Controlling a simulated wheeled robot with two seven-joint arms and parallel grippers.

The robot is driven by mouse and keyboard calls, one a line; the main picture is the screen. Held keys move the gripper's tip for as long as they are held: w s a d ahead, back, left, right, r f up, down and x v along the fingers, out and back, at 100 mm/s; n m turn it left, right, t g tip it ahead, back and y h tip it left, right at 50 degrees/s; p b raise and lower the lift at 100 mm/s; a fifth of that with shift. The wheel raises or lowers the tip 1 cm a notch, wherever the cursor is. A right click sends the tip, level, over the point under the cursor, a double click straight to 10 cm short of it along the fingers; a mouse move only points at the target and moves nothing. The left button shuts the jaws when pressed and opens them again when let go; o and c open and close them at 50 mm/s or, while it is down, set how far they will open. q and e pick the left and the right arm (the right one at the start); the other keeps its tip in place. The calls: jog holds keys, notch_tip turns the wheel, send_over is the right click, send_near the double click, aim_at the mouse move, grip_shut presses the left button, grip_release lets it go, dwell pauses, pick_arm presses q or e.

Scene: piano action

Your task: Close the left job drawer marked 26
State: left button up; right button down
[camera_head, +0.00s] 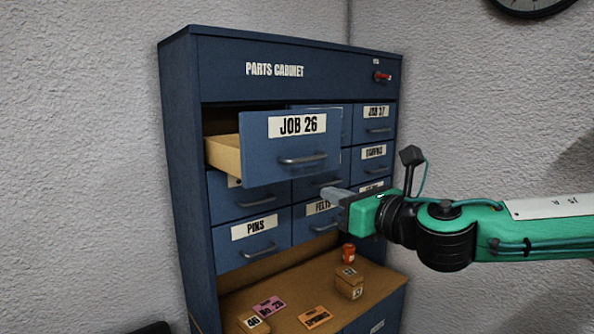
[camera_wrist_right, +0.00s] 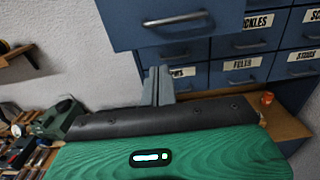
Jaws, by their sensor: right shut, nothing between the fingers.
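The JOB 26 drawer (camera_head: 262,150) is at the top left of the blue parts cabinet (camera_head: 185,180) and stands pulled well out, its pale wooden side showing. Its front has a white label and a grey bar handle (camera_head: 303,160). My right gripper (camera_head: 334,194) is shut and empty, just below and right of the drawer front's lower right corner. In the right wrist view, the gripper fingers (camera_wrist_right: 158,86) point up just under a blue drawer front (camera_wrist_right: 130,22) with a bar handle; whether they touch it I cannot tell. My left gripper is not in view.
Other drawers, such as PINS (camera_head: 253,240) and JOB 27 (camera_head: 374,124), look shut. The wooden shelf (camera_head: 288,284) below holds a red jar (camera_head: 348,252), small boxes (camera_head: 350,284) and label cards (camera_head: 314,317). A red knob (camera_head: 382,76) sits at the cabinet's upper right.

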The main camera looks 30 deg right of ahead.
jog(key=p, duration=0.2)
send_near(287, 178)
jog(key=shift+w+a+p, duration=0.15)
jog(key=shift+w+p, duration=0.25)
jog(key=shift+w, duration=1.3)
jog(key=shift+w+a+p, duration=0.15)
jog(key=shift+w+p, duration=0.25)
jog(key=shift+w, duration=1.35)
